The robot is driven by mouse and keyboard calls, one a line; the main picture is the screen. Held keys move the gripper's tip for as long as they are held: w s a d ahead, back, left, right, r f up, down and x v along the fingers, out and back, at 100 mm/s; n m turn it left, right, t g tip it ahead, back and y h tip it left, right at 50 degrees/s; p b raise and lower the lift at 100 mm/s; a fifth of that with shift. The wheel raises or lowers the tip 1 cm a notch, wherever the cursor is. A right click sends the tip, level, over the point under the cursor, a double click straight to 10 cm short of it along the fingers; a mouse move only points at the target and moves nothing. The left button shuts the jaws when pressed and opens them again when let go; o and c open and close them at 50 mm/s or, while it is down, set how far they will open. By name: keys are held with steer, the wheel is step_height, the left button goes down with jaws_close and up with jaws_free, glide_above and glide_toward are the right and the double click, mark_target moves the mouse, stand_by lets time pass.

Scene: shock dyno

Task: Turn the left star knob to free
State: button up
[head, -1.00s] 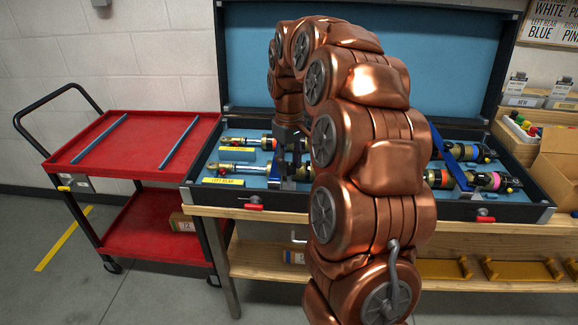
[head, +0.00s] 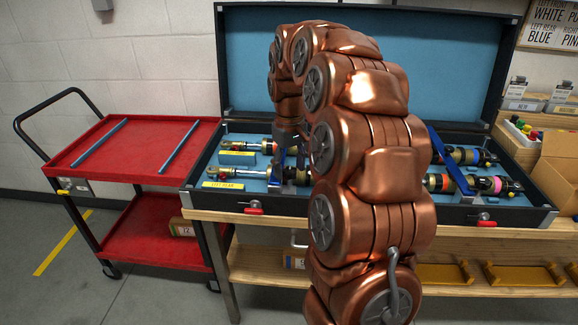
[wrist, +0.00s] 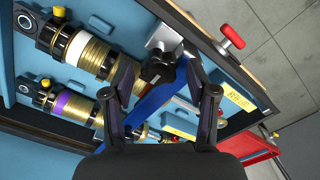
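The black star knob (wrist: 157,70) shows in the wrist view, below a silver bracket (wrist: 164,36) at the front edge of the case. A blue strap (wrist: 160,96) runs from beside it. My gripper (wrist: 157,62) is open, with one finger on each side of the knob and gaps visible. I cannot tell how deep the fingertips reach beside it. In the head view my gripper (head: 290,140) points down over the left half of the case (head: 350,208); my arm hides part of that area. The knob's tightness cannot be told.
Shocks (head: 245,172) lie in the blue-lined case near a yellow label (head: 222,185). A red-handled latch (head: 253,208) is on the case front; it also shows in the wrist view (wrist: 232,42). A red cart (head: 90,155) stands left, a cardboard box (head: 557,165) right.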

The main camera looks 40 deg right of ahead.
mark_target(290, 169)
stand_by(0.3)
steer(key=shift+r, duration=6)
